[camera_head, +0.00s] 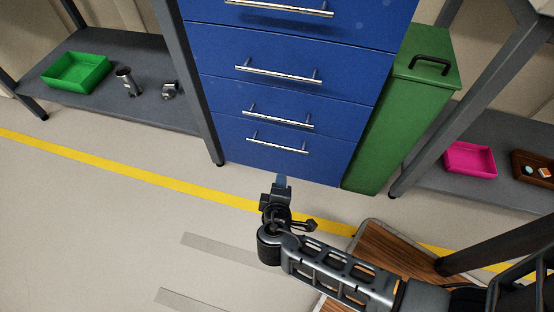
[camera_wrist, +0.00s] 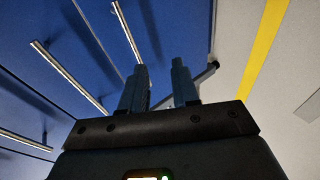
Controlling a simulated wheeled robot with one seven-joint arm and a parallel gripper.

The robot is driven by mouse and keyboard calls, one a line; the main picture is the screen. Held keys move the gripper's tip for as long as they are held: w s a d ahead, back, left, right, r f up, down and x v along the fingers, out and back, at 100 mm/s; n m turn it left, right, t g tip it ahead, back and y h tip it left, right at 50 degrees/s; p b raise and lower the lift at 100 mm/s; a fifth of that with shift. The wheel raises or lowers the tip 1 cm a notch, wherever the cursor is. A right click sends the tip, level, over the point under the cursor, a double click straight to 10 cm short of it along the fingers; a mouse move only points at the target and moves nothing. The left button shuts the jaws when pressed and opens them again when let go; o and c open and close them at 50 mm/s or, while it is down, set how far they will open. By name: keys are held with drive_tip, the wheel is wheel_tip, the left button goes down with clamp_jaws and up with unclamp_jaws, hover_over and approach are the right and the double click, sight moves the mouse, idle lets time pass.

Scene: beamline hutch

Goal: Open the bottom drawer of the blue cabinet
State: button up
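The blue cabinet (camera_head: 300,50) stands upright in the head view, with several drawers that look shut. The bottom drawer (camera_head: 300,165) is the lowest blue front and has a silver bar handle (camera_head: 277,142). In the wrist view, that handle (camera_wrist: 126,32) runs down toward the left finger, which hides its lower end. My gripper (camera_head: 281,180) is in front of the cabinet, just below the bottom handle in the picture. In the wrist view, my gripper (camera_wrist: 159,85) has its two fingers apart, with nothing clearly held between them. Contact with the handle cannot be told.
A green box (camera_head: 375,130) with a black handle stands against the cabinet's right side. Grey shelves flank it, holding a green tray (camera_head: 77,70) and a pink tray (camera_head: 470,160). A wood-topped piece (camera_head: 385,250) is near my arm. Floor at left is clear.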

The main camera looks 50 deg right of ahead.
sight(277, 145)
drive_tip(key=shift+w+d+f+m+g+h+b, duration=0.15)
drive_tip(key=shift+w+d+f+h+b, duration=0.25)
drive_tip(key=shift+w+d+h+b, duration=1.05)
drive_tip(key=shift+w+d+f+m+g+h+b, duration=0.15)
drive_tip(key=shift+w+d+f+b, duration=0.5)
drive_tip(key=shift+w+d, duration=1.55)
drive_tip(key=shift+w+d+f+g+h+b, duration=0.15)
drive_tip(key=shift+w+d+h+b, duration=0.9)
drive_tip(key=shift+d, duration=1.45)
drive_tip(key=shift+y, duration=0.25)
drive_tip(key=shift+c, duration=0.4)
clamp_jaws()
